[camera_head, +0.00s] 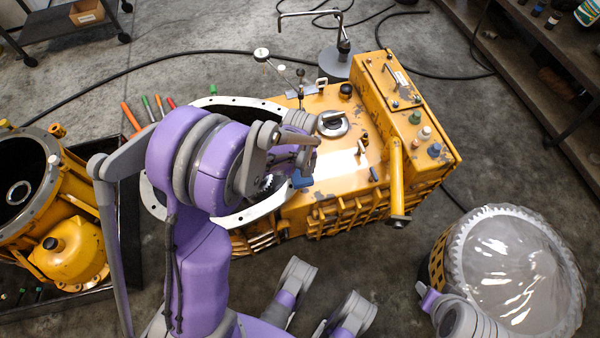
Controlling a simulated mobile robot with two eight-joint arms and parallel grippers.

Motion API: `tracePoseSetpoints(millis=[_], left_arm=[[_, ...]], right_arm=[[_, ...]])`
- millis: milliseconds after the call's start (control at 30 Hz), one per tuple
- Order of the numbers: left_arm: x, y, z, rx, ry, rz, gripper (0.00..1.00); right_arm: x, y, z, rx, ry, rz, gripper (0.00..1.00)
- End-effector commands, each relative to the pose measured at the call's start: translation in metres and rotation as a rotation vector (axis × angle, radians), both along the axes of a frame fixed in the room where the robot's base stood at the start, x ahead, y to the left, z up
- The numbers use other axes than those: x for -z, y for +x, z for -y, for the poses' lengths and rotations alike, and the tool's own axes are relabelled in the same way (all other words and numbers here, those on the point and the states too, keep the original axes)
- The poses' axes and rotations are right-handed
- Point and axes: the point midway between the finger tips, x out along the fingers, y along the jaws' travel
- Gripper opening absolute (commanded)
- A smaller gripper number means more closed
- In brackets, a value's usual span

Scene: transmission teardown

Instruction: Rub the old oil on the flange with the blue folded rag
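The flange (232,103) is a grey ring with bolt holes around the open end of the yellow gearbox housing (330,205). My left arm covers much of its left and middle. My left gripper (303,165) is at the flange's right side, partly hidden behind its own wrist. A small blue patch, apparently the blue folded rag (302,179), shows right at its fingertips, and the gripper appears shut on it. I cannot tell whether the rag touches the flange. Old oil cannot be made out. Part of my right arm shows at the lower right, without a clear gripper.
A second yellow housing (70,248) stands in a dark tray at left. A plastic-covered drum (515,265) is at lower right. A stand with a bent arm (335,60) is behind the gearbox. Shelves (540,50) line the upper right. Black cables cross the floor.

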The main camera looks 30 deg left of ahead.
Motion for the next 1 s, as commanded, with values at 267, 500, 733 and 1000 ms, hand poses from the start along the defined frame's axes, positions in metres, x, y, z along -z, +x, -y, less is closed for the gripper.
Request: tracePoseSetpoints(millis=[267,500,733,1000], left_arm=[[-0.028,0.001,-0.003,0.004,0.000,0.001,0.09],[-0.043,0.002,-0.005,0.007,0.000,0.000,0.09],[-0.042,0.002,-0.005,0.007,0.000,0.000,0.09],[-0.042,0.002,-0.005,0.006,0.000,0.000,0.09]], right_arm=[[-0.021,-0.003,0.000,0.000,0.000,0.007,0.46],[-0.032,-0.004,0.000,0.000,0.000,0.011,0.46],[-0.031,-0.004,0.000,0.000,0.000,0.010,0.46],[-0.031,-0.004,0.000,0.000,0.000,0.010,0.46]])
